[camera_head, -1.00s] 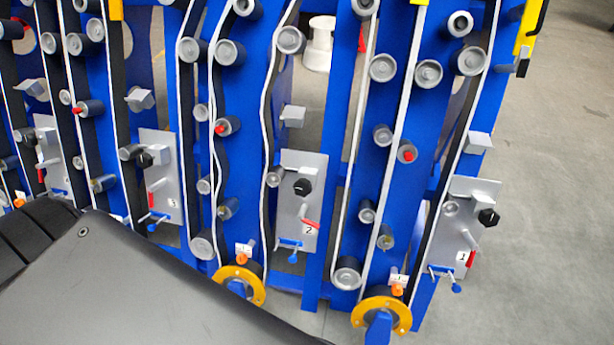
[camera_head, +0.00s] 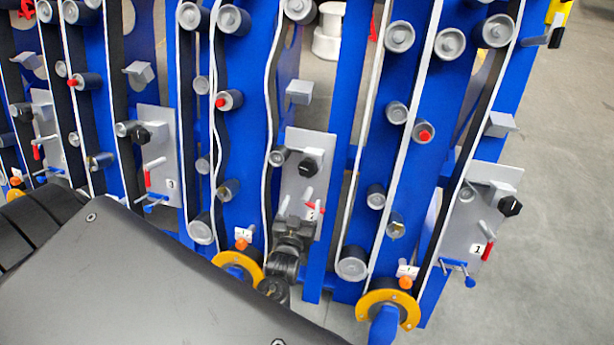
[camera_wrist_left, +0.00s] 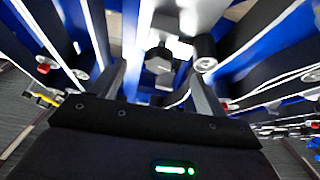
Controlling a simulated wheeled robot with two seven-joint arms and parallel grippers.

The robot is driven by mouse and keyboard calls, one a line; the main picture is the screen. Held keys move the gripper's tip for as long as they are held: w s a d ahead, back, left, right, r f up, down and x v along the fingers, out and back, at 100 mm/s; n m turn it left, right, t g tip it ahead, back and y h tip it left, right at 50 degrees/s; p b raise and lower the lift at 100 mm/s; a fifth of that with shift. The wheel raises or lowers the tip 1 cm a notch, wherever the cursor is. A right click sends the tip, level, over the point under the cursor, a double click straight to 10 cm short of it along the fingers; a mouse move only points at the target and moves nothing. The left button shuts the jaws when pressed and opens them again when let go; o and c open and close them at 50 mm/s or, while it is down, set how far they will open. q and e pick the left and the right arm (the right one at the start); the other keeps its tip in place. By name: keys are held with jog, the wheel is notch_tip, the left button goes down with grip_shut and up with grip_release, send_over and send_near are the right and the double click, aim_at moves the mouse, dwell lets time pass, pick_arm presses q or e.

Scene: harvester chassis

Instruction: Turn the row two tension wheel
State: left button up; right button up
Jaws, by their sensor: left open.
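The row two plate (camera_head: 297,190) is a grey panel marked 2 between the blue frames in the head view. A black knob-like wheel (camera_head: 310,166) sits on its upper part, with a red lever (camera_head: 316,208) lower down. My left gripper (camera_head: 294,218) is in front of the plate's lower part, below the black wheel and apart from it. Part of the plate's lower end is hidden behind the gripper. My right gripper is not in view.
The row one plate (camera_head: 478,225) stands to the right and the row three plate (camera_head: 158,160) to the left. Yellow rings (camera_head: 388,309) and (camera_head: 238,266) stick out low down. Open floor (camera_head: 565,200) lies at the right.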

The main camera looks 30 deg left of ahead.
aim_at(307, 171)
pick_arm(q)
jog(key=shift+n+t, duration=0.3)
jog(key=w+a+r, duration=0.1)
jog(key=w, duration=0.2)
jog(key=w+a, duration=0.1)
jog(key=w, duration=0.2)
jog(key=w+a+r+p, duration=0.1)
jog(key=w, duration=0.2)
jog(key=shift+w+a+r, duration=0.2)
jog(key=shift+w+r, duration=0.1)
jog(key=shift+w+a+y, duration=0.15)
jog(key=shift+w+y, duration=0.25)
jog(key=shift+w, duration=0.15)
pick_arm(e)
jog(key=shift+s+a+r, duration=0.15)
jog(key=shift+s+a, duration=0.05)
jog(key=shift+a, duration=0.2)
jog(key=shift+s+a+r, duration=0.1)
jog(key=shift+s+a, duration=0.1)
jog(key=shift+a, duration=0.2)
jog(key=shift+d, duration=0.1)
